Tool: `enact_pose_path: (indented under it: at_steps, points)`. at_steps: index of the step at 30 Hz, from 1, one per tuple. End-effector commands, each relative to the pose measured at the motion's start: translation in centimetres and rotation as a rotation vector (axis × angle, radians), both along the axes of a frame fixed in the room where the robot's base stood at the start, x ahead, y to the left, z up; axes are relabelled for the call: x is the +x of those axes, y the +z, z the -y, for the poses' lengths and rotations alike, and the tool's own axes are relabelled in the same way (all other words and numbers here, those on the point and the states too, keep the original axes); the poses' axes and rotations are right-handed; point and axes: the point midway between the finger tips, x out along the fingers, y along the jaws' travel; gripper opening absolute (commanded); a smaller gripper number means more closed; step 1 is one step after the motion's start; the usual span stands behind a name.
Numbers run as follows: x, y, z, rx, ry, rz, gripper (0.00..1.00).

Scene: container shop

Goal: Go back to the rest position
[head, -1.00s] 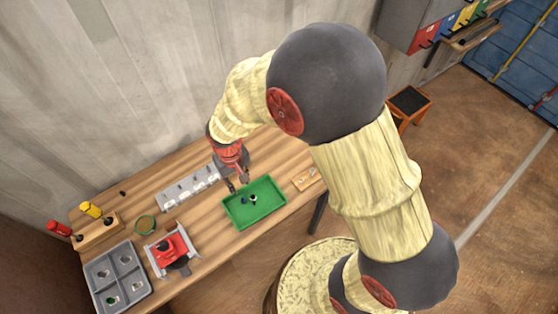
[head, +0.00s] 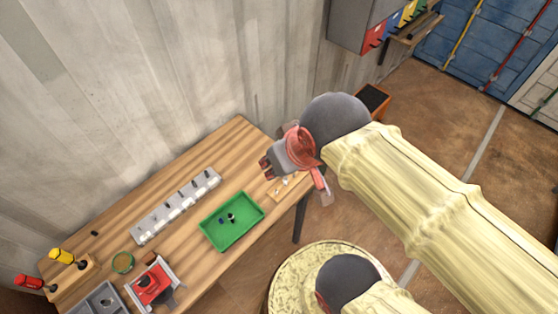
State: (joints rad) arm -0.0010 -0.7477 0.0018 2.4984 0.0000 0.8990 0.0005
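My gripper (head: 295,181) is up in the air above the right end of the wooden workbench (head: 180,172), in the head view. Its red and grey fingers are spread apart, with nothing seen between them. The green tray (head: 209,236) lies on the bench, below and left of my gripper, well apart from it. The tray holds a few small dark and white parts (head: 231,217).
A red fixture (head: 152,284), a grey divided tray (head: 84,306) and red and yellow-handled tools (head: 62,256) are at the left. A small wooden block (head: 275,192) lies partly behind my gripper. The wall rises behind.

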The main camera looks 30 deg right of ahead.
Motion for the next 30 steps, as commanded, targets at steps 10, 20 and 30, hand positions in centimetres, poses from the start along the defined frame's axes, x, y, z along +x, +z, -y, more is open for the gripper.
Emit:
enact_pose_path:
  at_steps: [10, 20, 30]
  points:
    - [-0.1, -0.1, 0.0, 0.0, -0.001, 0.001, 0.28]
    - [-0.1, -5.1, 0.0, -0.001, 0.0, 0.001, 0.28]
    - [-0.1, -13.8, 0.0, -0.001, 0.0, 0.001, 0.28]
